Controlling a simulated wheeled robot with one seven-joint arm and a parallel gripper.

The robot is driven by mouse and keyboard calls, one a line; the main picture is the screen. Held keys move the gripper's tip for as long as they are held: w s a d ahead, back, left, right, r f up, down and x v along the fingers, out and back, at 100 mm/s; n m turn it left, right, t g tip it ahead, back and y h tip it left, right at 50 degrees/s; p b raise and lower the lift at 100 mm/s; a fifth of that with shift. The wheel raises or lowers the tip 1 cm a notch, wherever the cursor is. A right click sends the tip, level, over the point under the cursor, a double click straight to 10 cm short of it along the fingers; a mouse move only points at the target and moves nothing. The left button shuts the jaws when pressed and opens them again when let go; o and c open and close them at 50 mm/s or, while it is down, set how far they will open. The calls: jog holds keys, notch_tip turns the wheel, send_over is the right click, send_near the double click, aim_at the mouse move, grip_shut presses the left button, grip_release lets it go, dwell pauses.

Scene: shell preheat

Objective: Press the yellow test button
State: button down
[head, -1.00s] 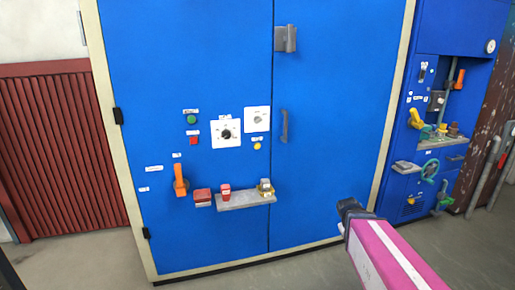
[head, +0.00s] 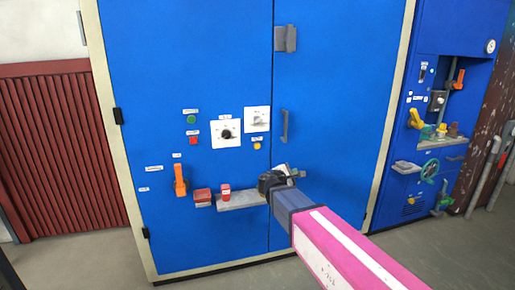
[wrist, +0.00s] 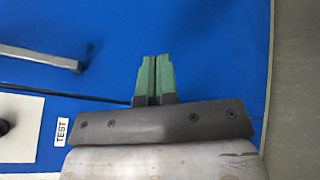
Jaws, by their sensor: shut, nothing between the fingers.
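The yellow test button (head: 257,146) is a small round button on the blue cabinet's left door, below a small white label. My gripper (head: 291,170) is in front of the cabinet, lower and to the right of the button in the head view, and not seen touching it. In the wrist view my gripper (wrist: 154,62) shows two green fingers shut together, with nothing between them, over blue door. The TEST label (wrist: 62,131) shows at its lower left. The button does not show in the wrist view; the dark gripper body covers the area beside the label.
A green button (head: 191,119), a red button (head: 194,140) and a dial panel (head: 227,133) are left of the yellow button. An orange handle (head: 180,180) and a grey shelf (head: 238,200) with red items are lower. A door handle (head: 285,125) stands out on the right.

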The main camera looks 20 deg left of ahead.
aim_at(259, 148)
jog(key=s+a+r+n+t+y, duration=0.1)
jog(key=a+r+n+t, duration=0.3)
jog(key=a, duration=0.8)
notch_tip(259, 148, up, 3)
jog(key=shift+s+f+n+y, duration=0.15)
jog(key=shift+s+n+y, duration=0.25)
jog(key=shift+n+y, duration=0.35)
jog(key=shift+w, duration=0.1)
jog(key=shift+w+a, duration=0.75)
jog(key=shift+w, duration=0.5)
jog(key=shift+w+a, duration=0.75)
jog(key=shift+w, duration=0.45)
jog(key=shift+w+a, duration=0.75)
jog(key=shift+w, duration=0.5)
jog(key=shift+w+a, duration=0.1)
jog(key=shift+w+a, duration=0.15)
jog(key=shift+w, duration=0.1)
jog(key=shift+w+a, duration=0.2)
jog(key=shift+w, duration=0.15)
jog(key=shift+s, duration=0.1)
jog(key=shift+s+d, duration=0.45)
jog(key=shift+s, duration=0.2)
